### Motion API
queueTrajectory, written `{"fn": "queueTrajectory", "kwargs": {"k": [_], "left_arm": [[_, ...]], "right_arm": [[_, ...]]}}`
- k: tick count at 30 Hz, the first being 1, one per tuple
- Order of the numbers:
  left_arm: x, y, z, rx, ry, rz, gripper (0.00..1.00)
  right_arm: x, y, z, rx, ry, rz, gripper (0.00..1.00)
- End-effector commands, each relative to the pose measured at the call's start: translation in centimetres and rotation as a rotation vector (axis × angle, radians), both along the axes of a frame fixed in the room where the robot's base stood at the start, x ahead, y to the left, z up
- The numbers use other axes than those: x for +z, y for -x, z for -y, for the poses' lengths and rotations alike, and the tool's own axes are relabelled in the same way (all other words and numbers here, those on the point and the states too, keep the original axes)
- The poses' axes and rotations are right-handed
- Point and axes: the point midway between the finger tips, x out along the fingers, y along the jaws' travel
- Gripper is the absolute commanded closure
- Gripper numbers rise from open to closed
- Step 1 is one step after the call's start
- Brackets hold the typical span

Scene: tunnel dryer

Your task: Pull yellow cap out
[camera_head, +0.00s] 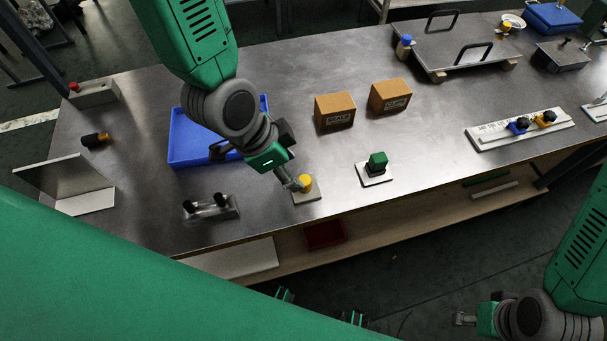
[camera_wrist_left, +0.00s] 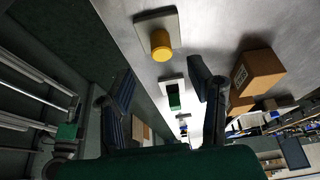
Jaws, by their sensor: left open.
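The yellow cap (camera_head: 305,182) is a short round knob on a small pale plate (camera_head: 307,196) near the table's front edge. In the left wrist view the yellow cap (camera_wrist_left: 162,45) stands out from its plate (camera_wrist_left: 143,22), above the gap between my fingers. My left gripper (camera_head: 294,184) is right beside the cap, on its left in the head view. It is open and empty in the left wrist view (camera_wrist_left: 160,82); contact with the cap cannot be told. My right gripper (camera_head: 465,318) is low at the right, away from the table, its jaws too small to judge.
A green block on a plate (camera_head: 375,173) stands right of the cap. Two brown boxes (camera_head: 335,111) (camera_head: 390,96) are behind. A blue tray (camera_head: 190,157) lies behind my left arm, and a metal block with black knobs (camera_head: 211,208) is to the left.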

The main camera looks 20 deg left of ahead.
Motion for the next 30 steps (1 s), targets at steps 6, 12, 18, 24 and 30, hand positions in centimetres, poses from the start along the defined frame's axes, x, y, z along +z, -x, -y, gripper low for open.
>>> {"fn": "queueTrajectory", "kwargs": {"k": [6,12,18,24,30], "left_arm": [[-3.9,-0.8,1.3,-0.002,0.0,-0.002,0.53],[-6.0,-1.3,2.1,0.0,0.0,0.001,0.53],[-6.7,-1.6,2.3,0.001,0.0,0.002,0.53],[-6.7,-1.5,2.3,0.001,0.0,0.002,0.53],[-6.7,-1.5,2.3,0.001,0.0,0.002,1.0]], "right_arm": [[0.0,-0.1,0.0,0.0,0.0,0.002,0.6],[0.0,-0.1,0.0,0.0,0.0,0.002,0.6],[0.0,-0.1,0.0,0.0,0.0,0.002,0.6],[0.0,-0.1,0.0,0.0,0.0,0.002,0.6],[0.0,-0.1,0.0,0.0,0.0,0.002,0.6]]}}
